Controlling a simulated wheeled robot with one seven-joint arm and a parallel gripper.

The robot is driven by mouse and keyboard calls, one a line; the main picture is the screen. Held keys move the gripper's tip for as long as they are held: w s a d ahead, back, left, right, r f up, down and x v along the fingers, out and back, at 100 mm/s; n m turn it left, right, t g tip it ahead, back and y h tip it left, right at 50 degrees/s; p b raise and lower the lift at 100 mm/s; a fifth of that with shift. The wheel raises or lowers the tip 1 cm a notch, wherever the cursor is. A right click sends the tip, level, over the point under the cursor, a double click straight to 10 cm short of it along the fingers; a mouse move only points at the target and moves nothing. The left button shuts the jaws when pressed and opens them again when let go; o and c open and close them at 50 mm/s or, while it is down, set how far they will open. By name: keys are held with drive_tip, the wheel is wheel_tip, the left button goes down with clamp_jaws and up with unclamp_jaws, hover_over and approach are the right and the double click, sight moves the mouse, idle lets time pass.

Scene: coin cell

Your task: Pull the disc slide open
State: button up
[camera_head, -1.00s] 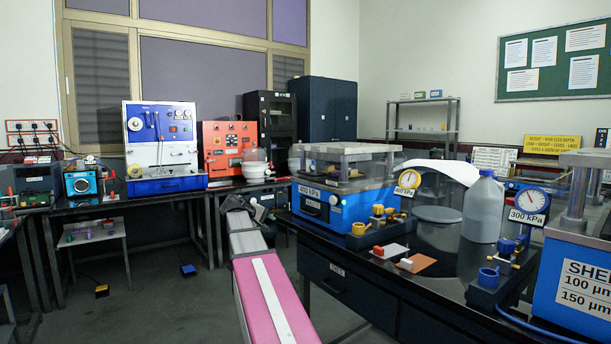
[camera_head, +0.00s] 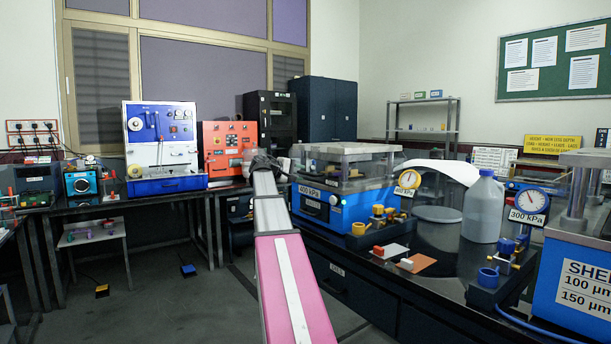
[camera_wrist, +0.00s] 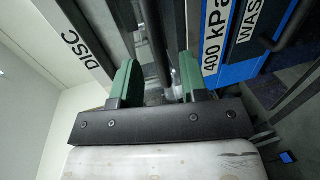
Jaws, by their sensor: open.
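The blue machine (camera_head: 345,208) with the 400 kPa label stands on the black bench. In the wrist view, a pale strip lettered DISC (camera_wrist: 72,45) runs at upper left, taken as marking the disc slide. A dark bar (camera_wrist: 153,40) lies beside it, seen between my fingers; I cannot tell whether it is within their grasp or beyond them. My gripper (camera_wrist: 158,85) has two green fingertips, apart, with nothing held. In the head view my arm reaches to the machine's left side, and the fingers are not clear there. The slide itself is not clear in the head view.
The blue face with the 400 kPa label (camera_wrist: 215,38) and waste label is close on the right in the wrist view. Gauges and a jug (camera_head: 483,208) stand on the bench at right.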

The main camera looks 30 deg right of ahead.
sight(304, 173)
drive_tip(key=shift+x, duration=1.95)
drive_tip(key=shift+c, duration=0.3)
clamp_jaws()
drive_tip(key=f+v, duration=0.2)
drive_tip(key=v, duration=1.1)
drive_tip(key=a+f+v, duration=0.1)
drive_tip(key=f+v, duration=0.2)
drive_tip(key=v, duration=1)
drive_tip(key=shift+s+a+f, duration=0.15)
drive_tip(key=shift+s+a, duration=0.05)
drive_tip(key=shift+a, duration=0.2)
drive_tip(key=shift+o, duration=0.3)
unclamp_jaws()
drive_tip(key=v, duration=1)
drive_tip(key=shift+a, duration=0.35)
drive_tip(key=shift+s, duration=0.1)
